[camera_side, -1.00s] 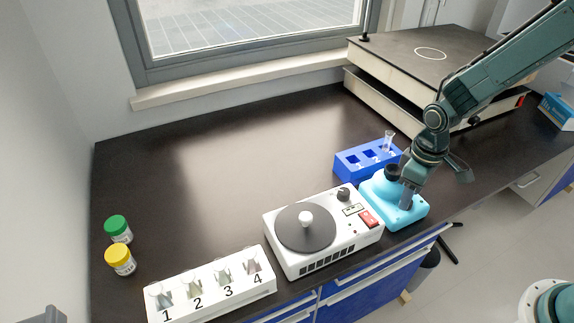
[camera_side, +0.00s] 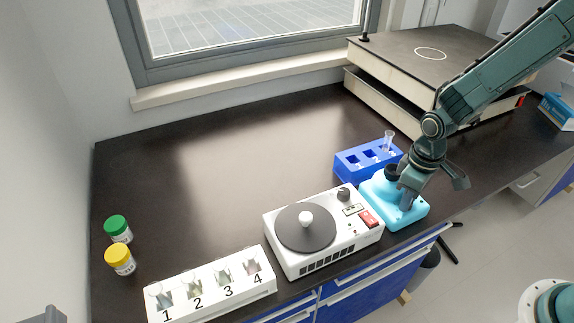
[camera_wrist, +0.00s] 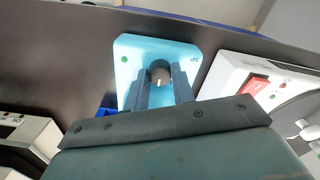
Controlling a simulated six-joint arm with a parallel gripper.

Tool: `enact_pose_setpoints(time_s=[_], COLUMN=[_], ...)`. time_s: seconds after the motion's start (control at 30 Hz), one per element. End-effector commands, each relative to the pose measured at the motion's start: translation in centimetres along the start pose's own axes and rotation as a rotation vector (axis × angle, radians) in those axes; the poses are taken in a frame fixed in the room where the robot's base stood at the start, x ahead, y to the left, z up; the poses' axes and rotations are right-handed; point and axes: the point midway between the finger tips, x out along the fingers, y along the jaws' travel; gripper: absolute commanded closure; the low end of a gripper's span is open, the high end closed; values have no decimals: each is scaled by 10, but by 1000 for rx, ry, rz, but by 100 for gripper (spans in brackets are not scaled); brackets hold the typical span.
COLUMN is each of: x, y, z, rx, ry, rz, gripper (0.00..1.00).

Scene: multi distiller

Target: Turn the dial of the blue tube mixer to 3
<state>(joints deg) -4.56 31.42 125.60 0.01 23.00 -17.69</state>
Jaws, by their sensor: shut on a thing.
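The light blue tube mixer (camera_side: 380,205) stands on the dark counter, right of the white centrifuge, with a black cup on its top. In the wrist view its blue body (camera_wrist: 135,52) shows a dark round dial (camera_wrist: 160,72) with a pale pointer mark. My gripper (camera_side: 405,199) reaches down onto the front part of the mixer. In the wrist view, my gripper (camera_wrist: 160,84) has one finger on each side of the dial and is shut on it. The dial's number markings are too small to read, and the fingers hide part of the mixer's face.
The white centrifuge (camera_side: 283,254) is close on the mixer's left. A blue tube rack (camera_side: 347,168) with a clear tube is just behind the mixer. A white numbered rack (camera_side: 205,306) and two capped jars (camera_side: 118,229) are farther left. The counter's back middle is clear.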

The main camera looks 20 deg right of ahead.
Motion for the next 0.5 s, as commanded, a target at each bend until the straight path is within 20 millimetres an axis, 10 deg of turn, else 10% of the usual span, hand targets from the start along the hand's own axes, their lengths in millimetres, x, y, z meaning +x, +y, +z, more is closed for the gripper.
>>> enact_pose_setpoints(time_s=[0.5], x=[0], y=[0], z=[0], rx=[204], ry=[1], rz=[0], gripper=[98])
